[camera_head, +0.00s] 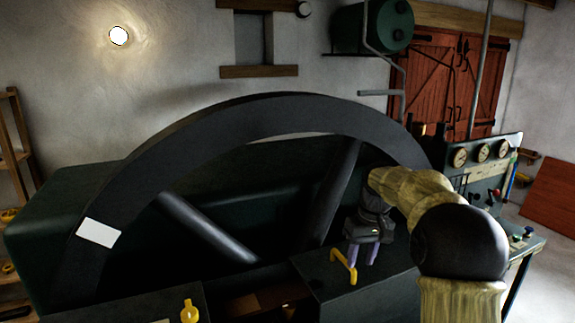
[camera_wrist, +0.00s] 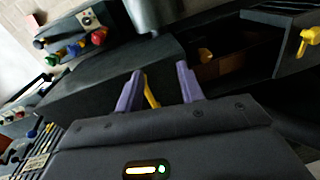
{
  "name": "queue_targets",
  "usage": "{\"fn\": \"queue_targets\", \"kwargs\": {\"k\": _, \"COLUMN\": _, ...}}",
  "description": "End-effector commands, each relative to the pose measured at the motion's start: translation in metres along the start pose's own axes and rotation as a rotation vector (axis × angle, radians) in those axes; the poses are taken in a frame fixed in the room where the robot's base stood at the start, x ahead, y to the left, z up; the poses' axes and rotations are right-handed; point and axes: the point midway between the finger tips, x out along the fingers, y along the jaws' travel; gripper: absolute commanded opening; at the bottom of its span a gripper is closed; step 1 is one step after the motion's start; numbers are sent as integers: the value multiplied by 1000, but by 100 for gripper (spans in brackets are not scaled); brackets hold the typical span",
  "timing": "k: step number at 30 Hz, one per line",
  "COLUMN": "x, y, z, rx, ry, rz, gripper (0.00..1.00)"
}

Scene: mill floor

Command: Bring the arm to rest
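My gripper (camera_head: 363,254) hangs from my arm at the right of the head view, fingers pointing down, just above a dark box-shaped housing (camera_head: 350,282). Its two purple fingers stand apart in the wrist view (camera_wrist: 160,88), with nothing clamped between them. A yellow handle (camera_head: 346,268) on the housing stands right beside the fingers. In the wrist view the handle (camera_wrist: 151,92) shows in the gap, close to the left finger and clear of the right one. I cannot tell whether it touches the left finger.
A big dark flywheel (camera_head: 270,113) with a white patch (camera_head: 98,233) stands behind and left of the gripper. A gauge panel (camera_head: 483,160) with knobs is at the right. Another yellow handle (camera_head: 189,311) is at the lower left. Red doors (camera_head: 440,80) are at the back.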

Motion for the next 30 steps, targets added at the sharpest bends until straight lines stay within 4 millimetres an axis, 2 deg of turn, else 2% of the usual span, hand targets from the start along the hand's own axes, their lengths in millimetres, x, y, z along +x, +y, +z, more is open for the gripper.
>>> {"fn": "queue_targets", "kwargs": {"k": 1, "x": 10, "y": -6, "z": 8, "rx": 10, "ry": 3, "rz": 12, "gripper": 38}}
{"fn": "queue_targets", "kwargs": {"k": 11, "x": 65, "y": -34, "z": 68, "rx": 110, "ry": 69, "rz": 84, "gripper": 38}}
{"fn": "queue_targets", "kwargs": {"k": 17, "x": 98, "y": -50, "z": 116, "rx": 171, "ry": 116, "rz": 115, "gripper": 38}}
{"fn": "queue_targets", "kwargs": {"k": 24, "x": 137, "y": -69, "z": 183, "rx": 241, "ry": 177, "rz": 137, "gripper": 38}}
{"fn": "queue_targets", "kwargs": {"k": 27, "x": 150, "y": -75, "z": 207, "rx": 266, "ry": 202, "rz": 141, "gripper": 38}}
{"fn": "queue_targets", "kwargs": {"k": 30, "x": 157, "y": -80, "z": 222, "rx": 281, "ry": 217, "rz": 142, "gripper": 38}}
